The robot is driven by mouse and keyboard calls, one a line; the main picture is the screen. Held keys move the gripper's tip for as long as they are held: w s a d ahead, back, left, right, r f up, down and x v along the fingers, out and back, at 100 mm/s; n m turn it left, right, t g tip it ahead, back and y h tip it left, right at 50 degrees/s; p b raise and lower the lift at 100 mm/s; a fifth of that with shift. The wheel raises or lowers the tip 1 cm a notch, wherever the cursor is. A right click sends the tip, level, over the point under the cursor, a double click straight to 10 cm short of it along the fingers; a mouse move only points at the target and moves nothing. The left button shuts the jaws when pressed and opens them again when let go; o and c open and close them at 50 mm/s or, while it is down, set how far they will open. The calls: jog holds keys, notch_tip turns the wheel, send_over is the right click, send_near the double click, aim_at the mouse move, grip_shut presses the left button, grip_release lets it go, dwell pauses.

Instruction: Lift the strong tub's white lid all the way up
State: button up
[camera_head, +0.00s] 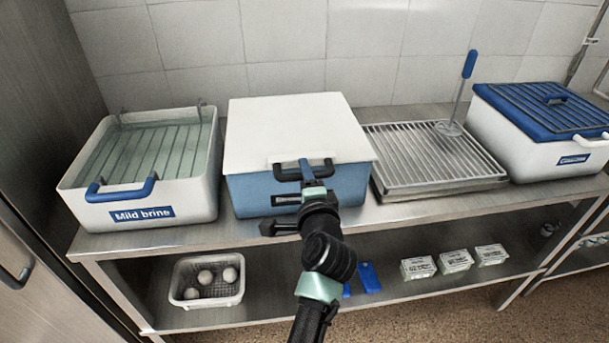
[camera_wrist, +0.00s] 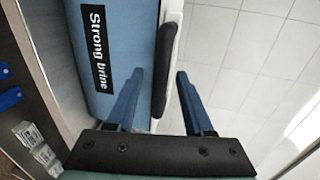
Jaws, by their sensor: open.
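The strong tub (camera_head: 245,193) is blue and stands in the middle of the steel bench; its "Strong brine" label (camera_wrist: 97,48) shows in the wrist view. Its white lid (camera_head: 295,125) lies flat on top, down. A black bar handle (camera_head: 283,171) sticks out from the lid's front edge; it also shows in the wrist view (camera_wrist: 171,62). My gripper (camera_head: 306,168) is at the handle, in front of the tub. In the wrist view its two blue fingers (camera_wrist: 160,75) are apart, with the handle between them. Whether a finger touches the handle I cannot tell.
A "Mild brine" tub (camera_head: 196,200) stands left, a draining rack (camera_head: 425,160) right, with a blue-handled tool (camera_head: 468,66) upright on it. A blue-lidded tub (camera_head: 520,153) is far right. The lower shelf holds a white basket (camera_head: 195,302) and small packs (camera_head: 455,261). A tiled wall is behind.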

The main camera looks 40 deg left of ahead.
jog(key=shift+w+a+f, duration=0.1)
jog(key=shift+w+a, duration=0.2)
jog(key=shift+a, duration=0.05)
grip_shut()
dwell(1.3)
